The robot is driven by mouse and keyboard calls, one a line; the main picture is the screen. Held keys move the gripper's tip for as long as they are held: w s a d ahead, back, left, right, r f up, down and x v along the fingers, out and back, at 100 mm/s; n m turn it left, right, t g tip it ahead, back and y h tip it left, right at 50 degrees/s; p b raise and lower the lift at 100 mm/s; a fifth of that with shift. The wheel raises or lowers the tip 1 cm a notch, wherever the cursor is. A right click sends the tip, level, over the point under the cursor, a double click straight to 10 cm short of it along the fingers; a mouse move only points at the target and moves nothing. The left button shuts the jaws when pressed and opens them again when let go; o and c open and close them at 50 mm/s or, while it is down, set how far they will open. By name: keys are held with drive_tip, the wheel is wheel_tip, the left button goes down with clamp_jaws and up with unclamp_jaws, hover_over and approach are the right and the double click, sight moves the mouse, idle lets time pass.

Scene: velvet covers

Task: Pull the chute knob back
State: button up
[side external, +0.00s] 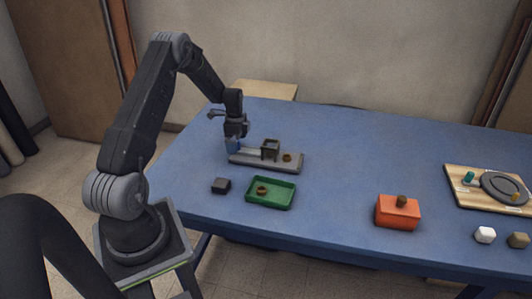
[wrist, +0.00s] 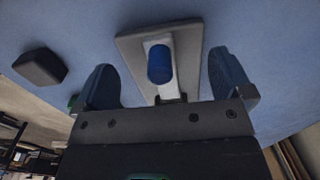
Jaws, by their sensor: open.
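The chute is a grey base (side external: 285,164) with a pale slide strip (wrist: 152,43), a dark square hopper (side external: 270,149) and a small brown ring (side external: 287,157) at its right end. The chute knob (wrist: 159,64) is a blue cylinder standing on the strip. My gripper (side external: 235,142) is over the left end of the chute, pointing down. In the wrist view my gripper (wrist: 160,72) is open, with one finger on each side of the knob and visible gaps between. In the side view the fingers largely hide the knob.
A green tray (side external: 270,205) holding a brown ring (side external: 262,190) and a dark block (side external: 221,185) lie in front of the chute. An orange box (side external: 397,213) and a wooden board (side external: 462,199) with a grey ring are farther right. The blue table (side external: 355,150) is clear behind and right of the chute.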

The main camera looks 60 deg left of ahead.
drive_tip(key=shift+r, duration=2.55)
drive_tip(key=shift+d+r, duration=0.1)
drive_tip(key=s+d+r+n+t+y, duration=0.15)
drive_tip(key=d+r+n, duration=0.25)
drive_tip(key=d+r, duration=1.6)
drive_tip(key=s+d+r+n+t, duration=0.1)
drive_tip(key=s+d+n+t, duration=0.1)
drive_tip(key=s+d, duration=0.6)
drive_tip(key=s+d+r+n+t+h, duration=0.1)
drive_tip(key=s+d+r+n+t, duration=0.1)
drive_tip(key=s+d, duration=0.6)
drive_tip(key=shift+s+d+r+n, duration=0.3)
drive_tip(key=shift+s+d+n, duration=0.05)
drive_tip(key=shift+d+n, duration=0.15)
